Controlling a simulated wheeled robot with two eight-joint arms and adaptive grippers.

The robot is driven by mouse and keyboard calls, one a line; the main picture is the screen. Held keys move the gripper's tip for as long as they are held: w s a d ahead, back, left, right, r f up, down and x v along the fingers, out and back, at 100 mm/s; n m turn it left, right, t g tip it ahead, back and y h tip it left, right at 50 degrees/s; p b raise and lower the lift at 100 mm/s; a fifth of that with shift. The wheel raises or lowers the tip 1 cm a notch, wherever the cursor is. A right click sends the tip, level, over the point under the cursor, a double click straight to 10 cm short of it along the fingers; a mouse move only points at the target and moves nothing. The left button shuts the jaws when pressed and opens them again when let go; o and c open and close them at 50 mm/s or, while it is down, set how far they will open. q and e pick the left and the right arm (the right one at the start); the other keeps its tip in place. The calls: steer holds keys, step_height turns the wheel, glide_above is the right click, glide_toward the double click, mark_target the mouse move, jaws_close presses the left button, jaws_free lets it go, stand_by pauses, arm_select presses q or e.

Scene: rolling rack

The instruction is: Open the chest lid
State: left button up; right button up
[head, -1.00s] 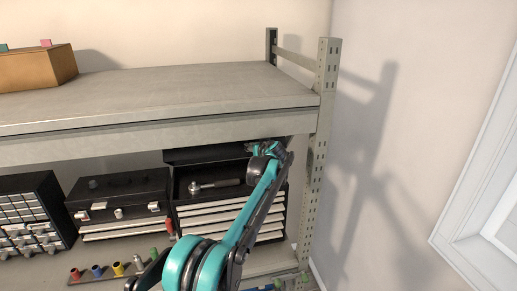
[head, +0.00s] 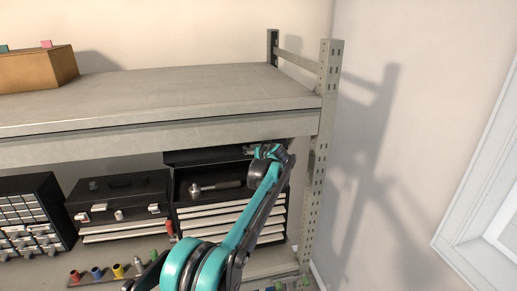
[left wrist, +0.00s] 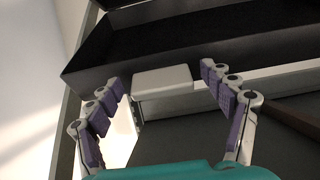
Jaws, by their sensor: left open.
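The black chest (head: 228,212) with pale drawer fronts stands at the right end of the lower shelf. Its lid (head: 205,157) is raised at the back, and a ratchet-like tool (head: 215,187) shows in the open top. My left gripper (head: 262,151) is at the right part of the raised lid, partly hidden by my arm. In the left wrist view my left gripper (left wrist: 160,82) is open, with its purple-padded fingers on either side of a pale block (left wrist: 163,80) like a latch on the edge of the black lid (left wrist: 190,42). Contact cannot be told. My right gripper is out of view.
The upper shelf (head: 170,92) overhangs the chest closely. A rack post (head: 318,150) stands just right. A second, closed black toolbox (head: 122,190) and a drawer cabinet (head: 35,205) stand left. Several coloured sockets (head: 120,270) line the shelf front.

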arm_select(q)
steer(key=v, duration=1.1)
steer(key=shift+r, duration=0.15)
steer(key=shift+s+d, duration=0.1)
steer(key=shift+s, duration=0.05)
